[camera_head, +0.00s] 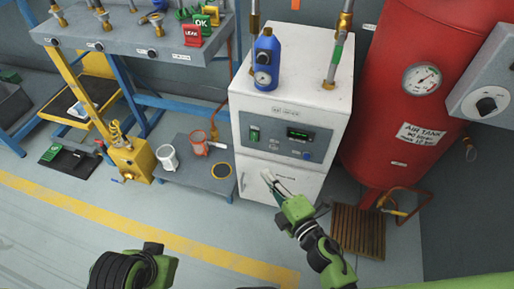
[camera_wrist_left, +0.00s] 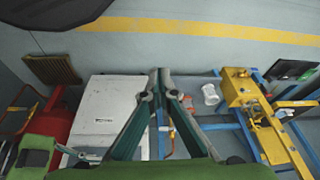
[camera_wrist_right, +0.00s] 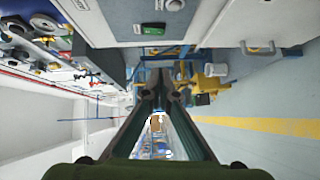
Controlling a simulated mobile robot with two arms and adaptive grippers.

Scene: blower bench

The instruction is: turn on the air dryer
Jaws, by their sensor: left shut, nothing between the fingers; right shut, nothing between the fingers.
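The air dryer (camera_head: 334,103) is a white cabinet in the middle of the head view. Its grey front panel (camera_head: 282,146) carries a green switch (camera_head: 254,134), a lit green display (camera_head: 299,133) and a blue button (camera_head: 306,155). The switch also shows in the right wrist view (camera_wrist_right: 153,28). My right gripper (camera_head: 266,175) is shut and empty, below the panel and over the lower door in the picture; contact cannot be told. Its fingers show in the right wrist view (camera_wrist_right: 161,78). My left gripper (camera_wrist_left: 159,73) is shut and empty in the left wrist view, beside the cabinet there.
A red air tank (camera_head: 410,110) stands close on the right, with a wooden grate (camera_head: 358,231) before it. A blue bottle (camera_head: 265,60) and pipes are on the dryer's top. A low platform (camera_head: 190,178) holds cups at left. The front floor is clear.

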